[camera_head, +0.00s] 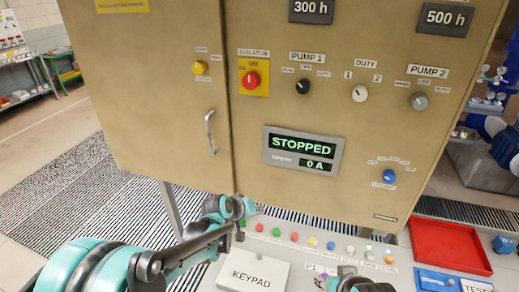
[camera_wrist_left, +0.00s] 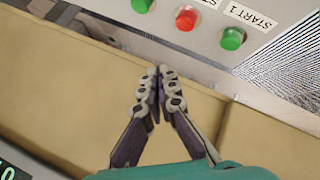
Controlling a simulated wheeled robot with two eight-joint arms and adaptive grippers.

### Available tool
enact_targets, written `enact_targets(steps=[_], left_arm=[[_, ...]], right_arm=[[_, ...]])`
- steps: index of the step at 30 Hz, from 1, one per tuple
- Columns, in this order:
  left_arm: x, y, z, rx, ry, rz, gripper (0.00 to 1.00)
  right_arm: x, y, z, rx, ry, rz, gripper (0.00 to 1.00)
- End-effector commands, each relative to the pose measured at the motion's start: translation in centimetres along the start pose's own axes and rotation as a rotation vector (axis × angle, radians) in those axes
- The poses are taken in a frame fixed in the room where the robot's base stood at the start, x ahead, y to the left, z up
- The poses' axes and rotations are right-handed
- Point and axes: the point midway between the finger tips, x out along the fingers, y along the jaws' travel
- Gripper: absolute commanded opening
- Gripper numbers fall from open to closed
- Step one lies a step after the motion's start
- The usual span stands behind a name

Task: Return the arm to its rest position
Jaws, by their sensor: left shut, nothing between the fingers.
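My left gripper (camera_head: 238,210) is in front of the lower part of the tan cabinet (camera_head: 170,90), at the left end of the button row. In the left wrist view its two dark fingers (camera_wrist_left: 160,82) meet at the tips, with nothing between them. A red button (camera_wrist_left: 186,18) and a green button (camera_wrist_left: 232,38) are beyond the tips and apart from them. My left arm reaches in from the lower left. Part of what looks like my right gripper (camera_head: 357,284) shows at the bottom edge; its fingers are not clear.
A sloped console carries coloured buttons (camera_head: 294,236) and a keypad cover (camera_head: 254,271). The cabinet has a door handle (camera_head: 210,132), knobs and a display (camera_head: 303,151) reading STOPPED, 0 A. A red tray (camera_head: 451,246) and a blue tray (camera_head: 436,281) are at the right. Open floor is at the left.

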Motion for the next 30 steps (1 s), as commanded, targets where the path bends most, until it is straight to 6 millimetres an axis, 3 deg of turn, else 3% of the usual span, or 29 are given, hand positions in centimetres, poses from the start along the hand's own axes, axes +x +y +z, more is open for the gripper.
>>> enact_targets(steps=[5, 11, 15, 21, 27, 30], left_arm=[[-2.0, -0.5, 0.3, 0.017, 0.003, -0.025, 0.0], [-9.2, -3.0, 2.8, 0.086, 0.012, -0.124, 0.0], [-14.2, -5.4, 5.8, 0.141, 0.015, -0.208, 0.0], [-19.9, -9.4, 11.3, 0.216, 0.011, -0.326, 0.0], [-22.9, -12.7, 15.8, 0.27, 0.003, -0.414, 0.0], [-23.5, -13.6, 17.0, 0.283, 0.0, -0.437, 0.0]], right_arm=[[0.3, 0.0, 0.2, 0.0, 0.0, 0.0, 0.4], [1.5, 0.0, 1.1, 0.0, 0.0, 0.0, 0.4], [2.2, 0.0, 1.6, 0.0, 0.0, 0.0, 0.4], [3.3, 0.0, 2.4, 0.0, 0.0, 0.0, 0.4], [4.0, 0.0, 2.8, 0.0, 0.0, 0.0, 0.4], [4.1, 0.0, 2.9, 0.0, 0.0, 0.0, 0.4]])
